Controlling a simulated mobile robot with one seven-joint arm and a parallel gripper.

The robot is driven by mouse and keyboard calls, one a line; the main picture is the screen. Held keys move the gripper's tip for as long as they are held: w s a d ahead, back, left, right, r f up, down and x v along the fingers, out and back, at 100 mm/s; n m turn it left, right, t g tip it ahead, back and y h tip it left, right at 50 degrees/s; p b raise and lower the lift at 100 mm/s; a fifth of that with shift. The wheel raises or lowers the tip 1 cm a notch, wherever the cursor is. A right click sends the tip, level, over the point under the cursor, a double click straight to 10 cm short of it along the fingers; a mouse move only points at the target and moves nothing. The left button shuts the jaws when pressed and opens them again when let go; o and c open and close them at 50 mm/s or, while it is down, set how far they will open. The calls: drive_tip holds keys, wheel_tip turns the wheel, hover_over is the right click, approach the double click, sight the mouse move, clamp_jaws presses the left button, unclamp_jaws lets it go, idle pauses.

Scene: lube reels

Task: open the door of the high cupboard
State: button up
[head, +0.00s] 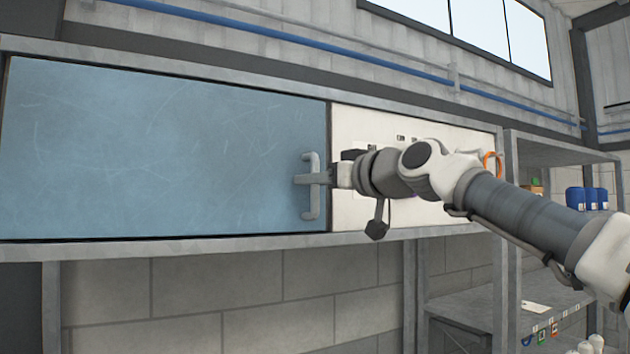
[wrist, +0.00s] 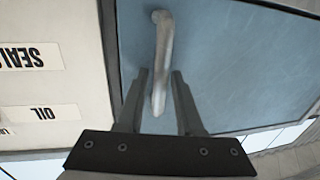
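The high cupboard's blue door (head: 165,150) is a wide scratched panel, and it looks shut in its grey frame. Its grey upright bar handle (head: 311,205) is near the door's right edge. My gripper (head: 325,177) reaches the handle from the right. In the wrist view the handle (wrist: 162,45) stands between the two fingers of my gripper (wrist: 160,75), with a small gap seen on each side. The fingers are open around the handle. The door also shows behind them in the wrist view (wrist: 225,60).
A white panel (head: 345,212) with labels is right of the door, partly behind my arm. Open grey shelves (head: 560,150) with blue containers (head: 586,198) stand at the right. A grey ledge (head: 200,245) runs under the cupboard, above a block wall.

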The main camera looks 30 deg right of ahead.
clamp_jaws()
idle(1.1)
